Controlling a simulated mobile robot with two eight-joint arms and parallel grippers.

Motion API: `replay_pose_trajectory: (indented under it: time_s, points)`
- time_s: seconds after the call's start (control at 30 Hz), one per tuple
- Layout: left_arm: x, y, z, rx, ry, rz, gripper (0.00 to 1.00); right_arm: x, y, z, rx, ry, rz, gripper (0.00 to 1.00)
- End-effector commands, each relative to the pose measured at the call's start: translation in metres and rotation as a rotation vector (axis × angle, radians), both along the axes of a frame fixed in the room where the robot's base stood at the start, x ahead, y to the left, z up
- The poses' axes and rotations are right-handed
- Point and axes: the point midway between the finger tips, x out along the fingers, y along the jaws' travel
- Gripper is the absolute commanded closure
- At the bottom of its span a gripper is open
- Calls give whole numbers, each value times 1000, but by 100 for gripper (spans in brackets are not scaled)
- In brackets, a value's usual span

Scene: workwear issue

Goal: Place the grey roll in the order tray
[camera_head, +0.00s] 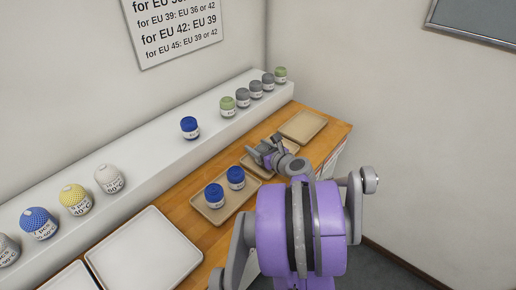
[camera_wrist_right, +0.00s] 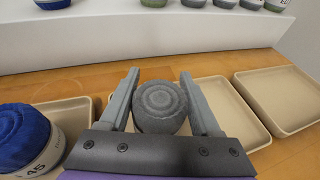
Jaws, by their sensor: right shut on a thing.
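The grey roll (camera_wrist_right: 160,106) is seen end-on in the right wrist view, between the two fingers of my right gripper (camera_wrist_right: 160,88), which is shut on it. In the head view my right gripper (camera_head: 260,155) is over the middle tan tray (camera_head: 291,146) and hides most of the roll. That tray also shows beside the roll in the wrist view (camera_wrist_right: 235,110). I cannot tell whether the roll touches the tray floor. No label shows which tan tray is the order tray. My left gripper is not in view.
One tan tray (camera_head: 220,217) holds two blue rolls (camera_head: 236,177); another tan tray (camera_head: 304,126) at the far right is empty. A white shelf (camera_head: 150,150) behind carries several rolls in blue, green, grey, yellow and white. Large white trays (camera_head: 145,250) lie at the front left.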

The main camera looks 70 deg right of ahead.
Motion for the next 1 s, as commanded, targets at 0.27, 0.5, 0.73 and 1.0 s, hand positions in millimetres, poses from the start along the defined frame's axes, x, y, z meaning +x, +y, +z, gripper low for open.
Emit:
replay_pose_trajectory:
  time_s: [0.27,0.5,0.73,1.0]
  points:
    - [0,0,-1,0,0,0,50,0,0,-1,0,0,0,91]
    - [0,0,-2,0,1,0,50,0,0,-2,0,0,1,6]
    - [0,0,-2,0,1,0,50,0,0,-2,0,0,1,6]
    - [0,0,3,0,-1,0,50,-15,10,7,0,0,-2,6]
